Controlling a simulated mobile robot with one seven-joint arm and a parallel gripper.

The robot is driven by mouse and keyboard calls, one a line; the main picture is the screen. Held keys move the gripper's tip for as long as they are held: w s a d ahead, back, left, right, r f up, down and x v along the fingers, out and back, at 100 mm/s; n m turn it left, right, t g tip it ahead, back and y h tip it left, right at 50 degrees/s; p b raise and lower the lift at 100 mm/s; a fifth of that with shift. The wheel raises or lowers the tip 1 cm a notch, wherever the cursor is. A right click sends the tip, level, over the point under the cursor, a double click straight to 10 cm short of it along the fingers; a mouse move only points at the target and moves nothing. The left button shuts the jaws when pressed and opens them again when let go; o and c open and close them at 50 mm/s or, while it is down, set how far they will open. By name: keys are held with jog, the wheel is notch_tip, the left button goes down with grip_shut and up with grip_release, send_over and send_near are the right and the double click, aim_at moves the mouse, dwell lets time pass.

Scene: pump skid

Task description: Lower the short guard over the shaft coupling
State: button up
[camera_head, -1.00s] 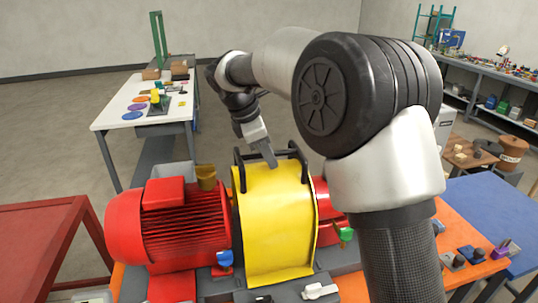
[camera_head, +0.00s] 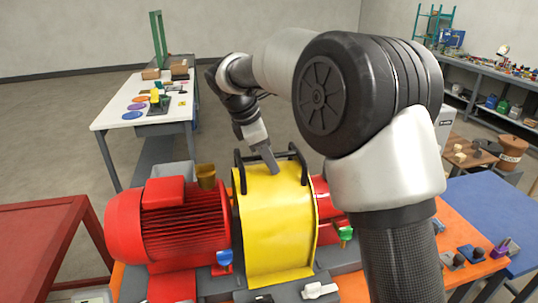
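The yellow guard (camera_head: 275,225) is a curved cover with two black handles on top. It stands between the red motor (camera_head: 185,228) on the left and a red machine part (camera_head: 328,208) on the right. The shaft coupling is not visible; the guard hides the space between them. My gripper (camera_head: 271,163) points down at the guard's top, between the two handles, near the bar on the far side. Whether its fingers touch or grasp the bar cannot be seen, and their opening is unclear.
A blue tap-like piece (camera_head: 224,258) and a green one (camera_head: 346,234) stick out beside the guard. A brass-coloured cup (camera_head: 206,176) stands behind the motor. A white table (camera_head: 115,121) stands behind left.

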jog(key=p+v, duration=0.2)
jog(key=v, duration=1.5)
jog(key=s+d+r+m+y, duration=0.1)
jog(key=s+d+r+m, duration=0.2)
jog(key=s+d+m, duration=0.4)
jog(key=s+d+f+m+t+y, duration=0.1)
jog(key=s+d+f+m, duration=0.5)
jog(key=s, duration=0.4)
jog(key=s+d+f+m+t+y, duration=0.1)
jog(key=s+d+f+m, duration=0.5)
jog(key=s+d, duration=0.3)
jog(key=shift+s+f+m+y, duration=0.4)
jog(key=shift+m, duration=0.5)
